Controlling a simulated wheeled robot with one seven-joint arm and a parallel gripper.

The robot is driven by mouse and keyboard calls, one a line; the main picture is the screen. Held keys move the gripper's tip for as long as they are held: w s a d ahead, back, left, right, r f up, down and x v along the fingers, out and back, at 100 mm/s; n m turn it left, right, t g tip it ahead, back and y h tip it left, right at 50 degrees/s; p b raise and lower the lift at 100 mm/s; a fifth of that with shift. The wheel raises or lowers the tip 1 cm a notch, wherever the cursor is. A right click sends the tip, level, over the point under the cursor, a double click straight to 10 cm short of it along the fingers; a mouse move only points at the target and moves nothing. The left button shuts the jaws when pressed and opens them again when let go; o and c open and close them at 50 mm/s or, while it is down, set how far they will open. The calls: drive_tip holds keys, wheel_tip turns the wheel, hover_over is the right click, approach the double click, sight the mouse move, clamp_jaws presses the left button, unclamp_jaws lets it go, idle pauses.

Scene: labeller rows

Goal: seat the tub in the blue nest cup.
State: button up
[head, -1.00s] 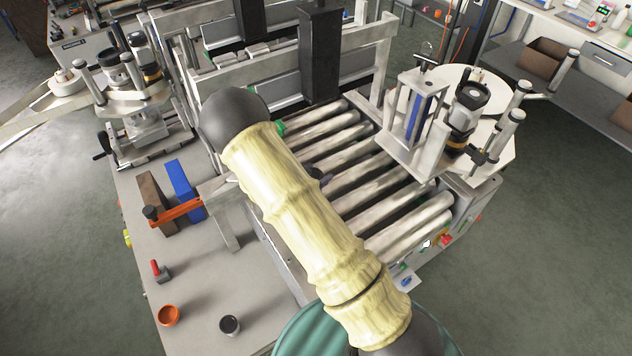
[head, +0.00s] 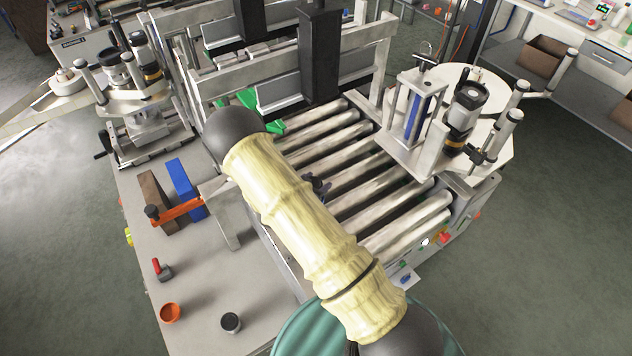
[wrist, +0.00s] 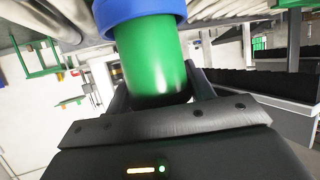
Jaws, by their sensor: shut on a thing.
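My gripper (wrist: 157,88) is shut on a green cylindrical tub (wrist: 150,60) in the wrist view, with a dark finger on either side of it. A wider blue ring (wrist: 138,10) surrounds the tub's far end at the top of that view. I cannot tell whether this ring is the blue nest cup or part of the tub, nor how deep the tub sits in it. In the head view my arm hides the gripper and the held tub.
An orange cup (head: 170,313) and a grey cup (head: 230,322) stand on the bench front. Conveyor rollers (head: 400,220) lie right of my arm. Green parts (head: 275,127) show beside my arm's dark joint.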

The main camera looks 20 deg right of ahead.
drive_tip(key=shift+f, duration=0.2)
drive_tip(key=o, duration=1.1)
drive_tip(key=shift+r, duration=0.2)
drive_tip(key=shift+a, duration=0.15)
drive_tip(key=b+v, duration=0.3)
drive_tip(key=v, duration=0.8)
drive_tip(key=shift+s+a+r, duration=0.15)
drive_tip(key=shift+s+a, duration=0.1)
drive_tip(key=shift+s, duration=0.1)
